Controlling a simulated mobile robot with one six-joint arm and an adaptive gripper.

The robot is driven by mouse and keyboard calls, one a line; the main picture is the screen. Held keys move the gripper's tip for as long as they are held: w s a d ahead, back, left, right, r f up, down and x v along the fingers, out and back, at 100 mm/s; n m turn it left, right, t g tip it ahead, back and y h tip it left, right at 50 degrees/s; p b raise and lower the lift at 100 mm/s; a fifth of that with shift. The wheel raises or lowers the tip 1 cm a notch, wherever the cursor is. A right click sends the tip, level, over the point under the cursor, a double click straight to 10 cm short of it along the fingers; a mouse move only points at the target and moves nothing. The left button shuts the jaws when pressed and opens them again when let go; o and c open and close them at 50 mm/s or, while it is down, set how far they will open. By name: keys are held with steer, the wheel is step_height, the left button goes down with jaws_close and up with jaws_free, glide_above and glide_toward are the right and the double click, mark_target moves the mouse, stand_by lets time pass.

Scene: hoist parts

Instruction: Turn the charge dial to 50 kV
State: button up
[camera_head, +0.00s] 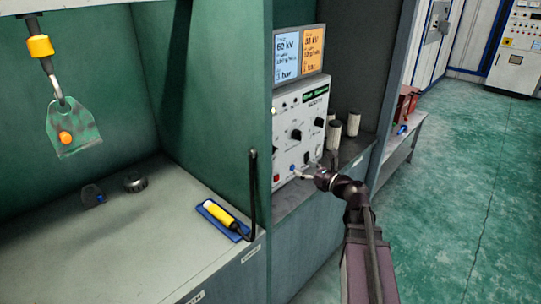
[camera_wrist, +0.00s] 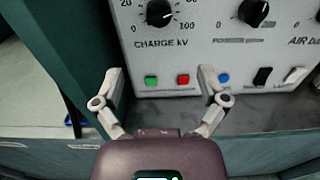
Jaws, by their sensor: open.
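The charge dial (camera_wrist: 159,12) is a black round knob above the "CHARGE kV" label on a light control panel (camera_wrist: 200,60); its top is cut off in the wrist view. Its scale reads 0 at left and 100 at right. The exact pointer setting is hard to read. My gripper (camera_wrist: 159,74) is open and empty, its fingers spread below the dial, in front of the green and red buttons. In the head view my gripper (camera_head: 306,172) is at the panel's lower edge. A blue screen (camera_head: 286,57) appears to read 60 kV; the orange screen (camera_head: 312,48) is less clear.
A second black dial (camera_wrist: 253,11) is right of the charge dial. A green button (camera_wrist: 151,81), red button (camera_wrist: 183,79), blue button (camera_wrist: 223,78) and dark switches (camera_wrist: 262,76) line the panel's bottom. White ribbed cylinders (camera_head: 334,134) stand right of the panel.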

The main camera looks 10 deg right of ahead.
steer(key=shift+w+a, duration=0.1)
stand_by(0.3)
steer(key=x, duration=1.3)
steer(key=shift+w+a, duration=0.15)
steer(key=shift+w, duration=0.1)
steer(key=shift+c, duration=0.2)
steer(key=c, duration=1.1)
